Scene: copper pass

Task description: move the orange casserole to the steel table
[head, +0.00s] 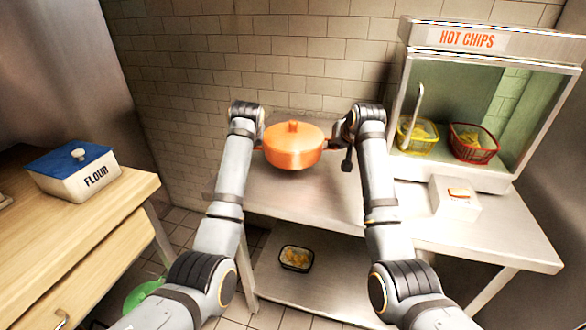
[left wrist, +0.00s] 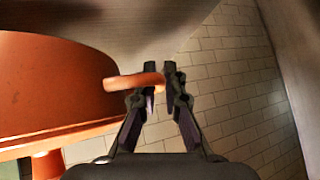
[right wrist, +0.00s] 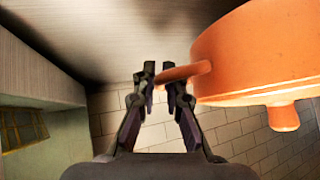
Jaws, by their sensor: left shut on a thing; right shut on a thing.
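The orange casserole (head: 294,147) with its lid on is at the back left of the steel table (head: 400,222), level, between my two grippers. I cannot tell whether its base touches the table top. My left gripper (left wrist: 157,80) is shut on the casserole's left loop handle (left wrist: 126,82); the pot body fills the left of the left wrist view. My right gripper (right wrist: 166,82) is shut on the other loop handle (right wrist: 188,72); the pot body (right wrist: 255,55) shows at the right of the right wrist view. In the head view the wrists partly hide both handles.
A hot chips cabinet (head: 480,38) with a yellow basket (head: 417,140) and a red basket (head: 472,150) stands right. A white box (head: 455,198) sits before it. A flour box (head: 75,172) stands on the wooden counter (head: 105,207). A small tray (head: 297,258) lies on the lower shelf.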

